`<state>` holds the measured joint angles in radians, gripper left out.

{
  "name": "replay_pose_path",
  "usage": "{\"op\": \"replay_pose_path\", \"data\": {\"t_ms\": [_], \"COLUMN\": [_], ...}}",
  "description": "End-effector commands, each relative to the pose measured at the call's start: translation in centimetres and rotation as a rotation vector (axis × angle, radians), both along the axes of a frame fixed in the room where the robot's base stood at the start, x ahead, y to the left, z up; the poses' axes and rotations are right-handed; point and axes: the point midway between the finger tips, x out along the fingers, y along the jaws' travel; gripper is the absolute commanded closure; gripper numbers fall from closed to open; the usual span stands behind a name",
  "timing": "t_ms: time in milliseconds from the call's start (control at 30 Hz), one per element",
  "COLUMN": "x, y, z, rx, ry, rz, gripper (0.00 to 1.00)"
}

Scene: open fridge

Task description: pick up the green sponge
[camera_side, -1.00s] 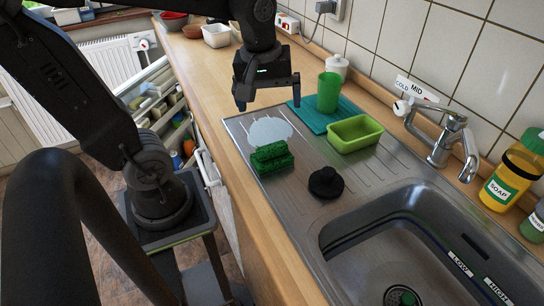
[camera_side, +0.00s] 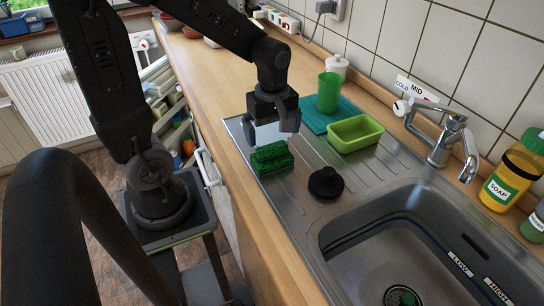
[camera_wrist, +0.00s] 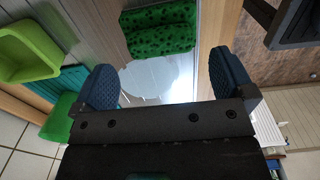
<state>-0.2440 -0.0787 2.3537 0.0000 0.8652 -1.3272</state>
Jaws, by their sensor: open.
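The green sponge (camera_side: 271,157) lies on the steel draining board near its front left edge. It is dark green with speckles, and it also shows in the wrist view (camera_wrist: 158,29) at the top, beyond the fingertips and between their lines. My gripper (camera_side: 268,138) is open and empty, close above and just behind the sponge in the side view. In the wrist view its two blue ribbed fingers (camera_wrist: 165,75) are spread wide, with bare metal between them. The sponge is not between the fingers.
A black round plug (camera_side: 326,184) sits right of the sponge. A light green tub (camera_side: 354,134), a green cup (camera_side: 328,93) and a teal mat (camera_side: 313,121) lie behind. The sink basin (camera_side: 420,240) is at front right. The board between sponge and tub is clear.

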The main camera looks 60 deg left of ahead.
Motion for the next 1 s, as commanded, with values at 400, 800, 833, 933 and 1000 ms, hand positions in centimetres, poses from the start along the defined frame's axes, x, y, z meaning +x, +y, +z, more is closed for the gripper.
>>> {"op": "replay_pose_path", "data": {"t_ms": [400,800,833,933,1000], "x": [0.0,0.1,0.1,0.1,0.1], "y": [0.3,0.3,0.3,0.3,0.3], "z": [-4.8,-4.9,-4.8,-4.8,-4.8], "rx": [0.0,0.0,0.0,0.0,0.0], "ry": [0.003,0.001,0.001,0.001,0.001], "rz": [-0.001,-0.001,-0.001,-0.001,-0.001], "gripper": [0.0,0.17,0.2,0.3,0.36]}}
